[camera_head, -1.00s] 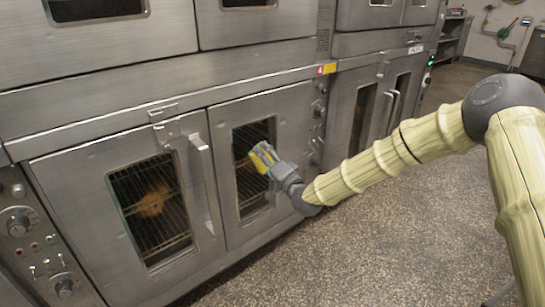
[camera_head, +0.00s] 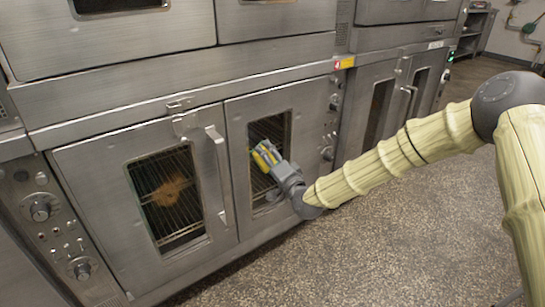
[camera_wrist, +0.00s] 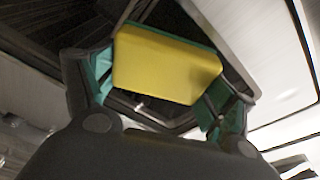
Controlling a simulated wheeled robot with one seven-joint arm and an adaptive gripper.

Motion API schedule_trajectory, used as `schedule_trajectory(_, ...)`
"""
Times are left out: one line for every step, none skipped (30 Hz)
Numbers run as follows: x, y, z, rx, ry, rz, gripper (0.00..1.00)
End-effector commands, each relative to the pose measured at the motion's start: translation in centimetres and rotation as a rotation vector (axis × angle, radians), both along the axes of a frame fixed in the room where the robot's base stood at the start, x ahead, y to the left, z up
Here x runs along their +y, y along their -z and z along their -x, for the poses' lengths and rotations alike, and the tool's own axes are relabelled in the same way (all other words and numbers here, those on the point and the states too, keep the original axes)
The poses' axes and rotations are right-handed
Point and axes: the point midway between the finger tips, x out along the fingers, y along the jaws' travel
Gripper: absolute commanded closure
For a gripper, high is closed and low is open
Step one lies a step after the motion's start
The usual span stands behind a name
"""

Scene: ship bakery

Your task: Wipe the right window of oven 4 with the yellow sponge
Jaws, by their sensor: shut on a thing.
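The oven with the red and yellow "4" label (camera_head: 344,63) has two doors. Its right window (camera_head: 268,160) is a dark pane with racks behind it. Its left window (camera_head: 168,197) shows racks and a brownish shape inside. My gripper (camera_head: 265,158) is in front of the right window. It is shut on the yellow sponge (camera_wrist: 165,64), which has a green layer and sits between the fingers in the wrist view. In the head view the sponge (camera_head: 262,155) overlaps the window's left part. I cannot tell whether it touches the glass.
Control knobs (camera_head: 40,210) are at the left, and more controls stand right of the right door. Another oven (camera_head: 392,105) stands to the right. The speckled floor (camera_head: 400,230) is clear.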

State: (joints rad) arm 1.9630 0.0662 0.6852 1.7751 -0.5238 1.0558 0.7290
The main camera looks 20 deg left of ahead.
Motion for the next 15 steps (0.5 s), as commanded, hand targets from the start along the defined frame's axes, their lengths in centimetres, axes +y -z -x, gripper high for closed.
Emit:
schedule_trajectory(0.3,-0.1,0.3,0.001,-0.001,0.0,0.54)
schedule_trajectory(0.4,-0.1,0.4,0.001,-0.001,0.0,0.54)
schedule_trajectory(0.6,-0.1,0.7,0.001,-0.002,0.001,0.54)
schedule_trajectory(0.8,-0.1,0.8,0.001,-0.002,0.001,0.54)
schedule_trajectory(0.9,-0.1,1.0,-0.001,-0.003,0.001,0.54)
schedule_trajectory(1.2,-0.1,1.2,0.0,-0.004,0.001,0.54)
schedule_trajectory(1.4,-0.1,1.4,0.0,-0.005,0.0,0.54)
schedule_trajectory(1.6,-0.1,1.6,0.0,-0.006,0.001,0.54)
schedule_trajectory(1.9,-0.1,1.9,0.0,-0.009,0.001,0.53)
schedule_trajectory(2.2,-0.1,2.1,0.001,-0.01,0.001,0.54)
schedule_trajectory(2.3,0.0,2.3,0.0,-0.012,0.001,0.54)
schedule_trajectory(2.5,0.0,2.4,0.0,-0.013,0.001,0.53)
schedule_trajectory(2.6,0.0,2.5,0.0,-0.014,0.001,0.54)
schedule_trajectory(2.7,-0.1,2.5,0.0,-0.014,0.001,0.53)
schedule_trajectory(2.7,-0.2,2.6,0.0,-0.015,0.001,0.53)
